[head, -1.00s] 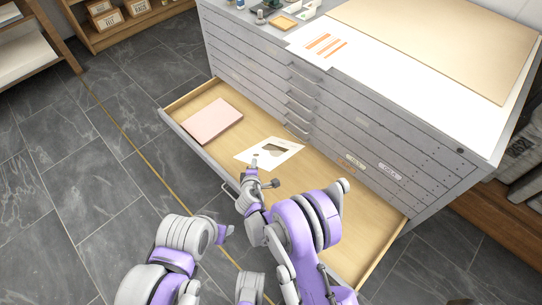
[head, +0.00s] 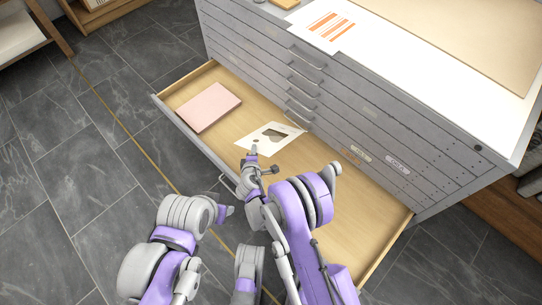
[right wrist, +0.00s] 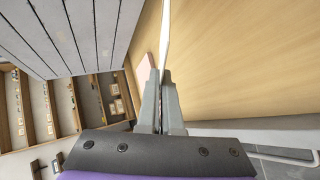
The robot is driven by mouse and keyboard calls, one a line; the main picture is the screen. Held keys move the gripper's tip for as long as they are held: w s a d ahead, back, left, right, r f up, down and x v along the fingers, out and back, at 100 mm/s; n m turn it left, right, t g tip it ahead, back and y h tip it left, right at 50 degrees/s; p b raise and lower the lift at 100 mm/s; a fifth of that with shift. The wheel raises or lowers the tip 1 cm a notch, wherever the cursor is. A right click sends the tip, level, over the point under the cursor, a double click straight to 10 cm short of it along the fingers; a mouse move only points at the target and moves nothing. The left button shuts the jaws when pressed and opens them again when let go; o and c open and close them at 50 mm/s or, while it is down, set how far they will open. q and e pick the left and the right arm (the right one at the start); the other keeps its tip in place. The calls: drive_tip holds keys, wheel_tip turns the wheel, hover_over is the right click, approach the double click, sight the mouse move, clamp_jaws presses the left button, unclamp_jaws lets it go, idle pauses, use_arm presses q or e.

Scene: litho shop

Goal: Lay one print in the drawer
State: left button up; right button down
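My right gripper (head: 254,152) is shut on the near edge of a white print (head: 284,129) with a dark shape on it. In the right wrist view the print (right wrist: 165,35) is a thin white sheet, seen nearly edge-on between the fingertips (right wrist: 160,78). The print is over the open drawer (head: 352,205), near its middle; I cannot tell if it touches the drawer floor. A pink flat stack or folder (head: 208,107) lies in the drawer, left of the print. My left arm is low in the head view, but its gripper does not show clearly.
The grey flat-file cabinet (head: 330,110) stands behind the drawer, its other drawers shut. An orange-striped sheet (head: 345,42) lies on its top, beside a large tan board (head: 460,40). The drawer floor right of the print is clear. Shelves show at upper left.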

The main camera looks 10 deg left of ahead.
drive_tip(key=f+b, duration=0.1)
drive_tip(key=f, duration=0.1)
drive_tip(key=f+b, duration=0.1)
drive_tip(key=f, duration=0.1)
drive_tip(key=shift+w+d+b, duration=0.1)
drive_tip(key=shift+d+b, duration=0.15)
drive_tip(key=shift+b, duration=0.1)
